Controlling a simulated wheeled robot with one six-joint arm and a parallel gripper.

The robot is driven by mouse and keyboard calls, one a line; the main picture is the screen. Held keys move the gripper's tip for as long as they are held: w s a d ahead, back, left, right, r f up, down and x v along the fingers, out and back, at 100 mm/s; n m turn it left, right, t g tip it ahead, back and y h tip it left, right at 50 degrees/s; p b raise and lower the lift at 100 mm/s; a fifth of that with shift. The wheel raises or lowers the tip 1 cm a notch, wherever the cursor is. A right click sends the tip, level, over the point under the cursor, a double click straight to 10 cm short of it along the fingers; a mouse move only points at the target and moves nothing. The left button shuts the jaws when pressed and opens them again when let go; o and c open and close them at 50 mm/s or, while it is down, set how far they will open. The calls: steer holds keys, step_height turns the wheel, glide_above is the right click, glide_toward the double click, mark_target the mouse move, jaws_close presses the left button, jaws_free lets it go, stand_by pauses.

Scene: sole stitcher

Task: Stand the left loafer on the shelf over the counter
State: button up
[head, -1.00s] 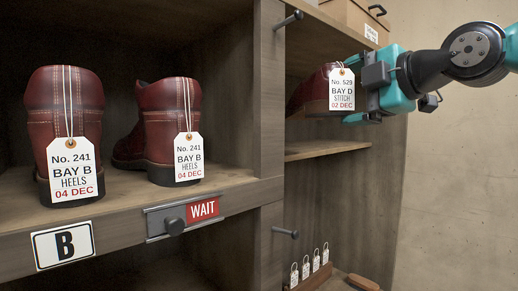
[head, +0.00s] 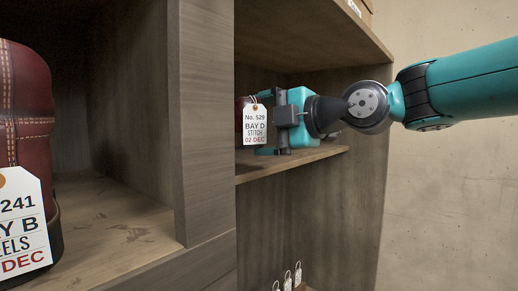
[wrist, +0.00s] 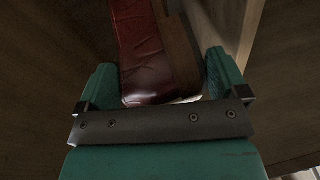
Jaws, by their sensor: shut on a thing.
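The loafer is dark red. In the head view only a sliver of it (head: 241,104) shows, behind the bay's left upright, with its white tag (head: 255,126) reading No. 529, Bay D, Stitch, 02 Dec. My gripper (head: 280,120) is shut on the loafer inside the right-hand bay, just over the wooden shelf (head: 318,155). The wrist view shows the red upper (wrist: 145,55) and brown sole side between the teal fingers of my gripper (wrist: 160,72). Whether the sole touches the shelf is hidden.
A thick wooden upright (head: 207,120) divides this bay from the left one, where another red shoe (head: 30,105) with a No. 241 tag stands. A board (head: 315,35) roofs the bay, with a box on top. Small white tags (head: 288,277) show below.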

step_height(320, 180, down, 5)
steer(key=shift+s+r+p, duration=0.1)
steer(key=shift+r+p, duration=0.05)
steer(key=shift+p, duration=0.55)
steer(key=shift+f+b, duration=0.2)
steer(key=shift+b, duration=0.1)
steer(key=o, duration=1.4)
steer(key=shift+c, duration=0.2)
